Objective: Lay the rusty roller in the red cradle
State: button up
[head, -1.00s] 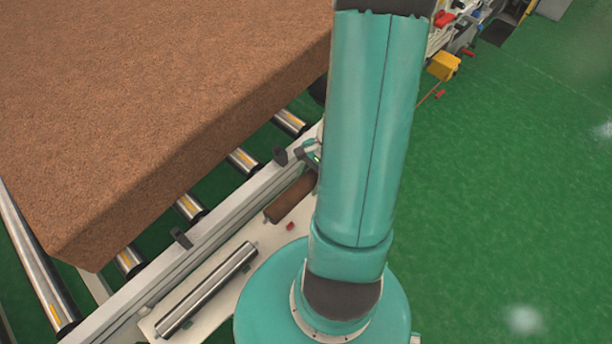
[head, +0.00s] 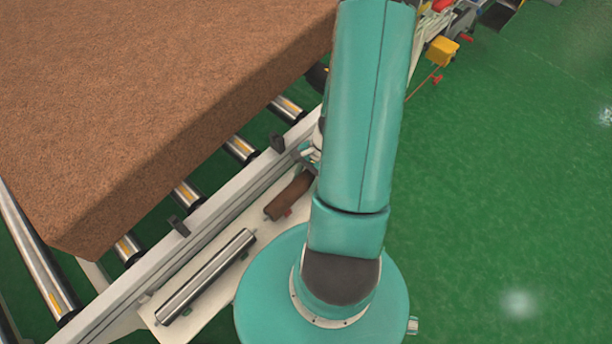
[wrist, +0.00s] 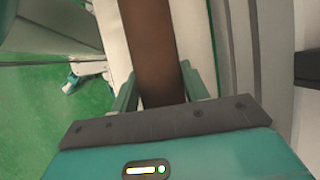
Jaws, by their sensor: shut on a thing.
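The rusty roller (head: 289,196) is a brown cylinder over the pale shelf beside the conveyor, just left of my arm in the head view. In the wrist view the roller (wrist: 152,45) runs between the fingers of my gripper (wrist: 160,78), which is shut on it. Its far end runs out of that view. In the head view my gripper is mostly hidden behind my arm. A small red piece (head: 286,212), perhaps part of the red cradle, shows at the roller's lower edge. The rest of the cradle is not seen. I cannot tell whether the roller touches it.
A bright steel roller (head: 206,276) lies on the pale shelf (head: 185,333) nearer me. The conveyor's side rail (head: 205,232) with dark upright tabs runs alongside. A large brown mattress (head: 150,110) lies on the conveyor rollers. Green floor (head: 510,200) is open at right.

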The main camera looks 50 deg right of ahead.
jog(key=o, duration=1.5)
jog(key=v, duration=1.3)
jog(key=shift+d+r, duration=0.2)
jog(key=shift+r, duration=0.15)
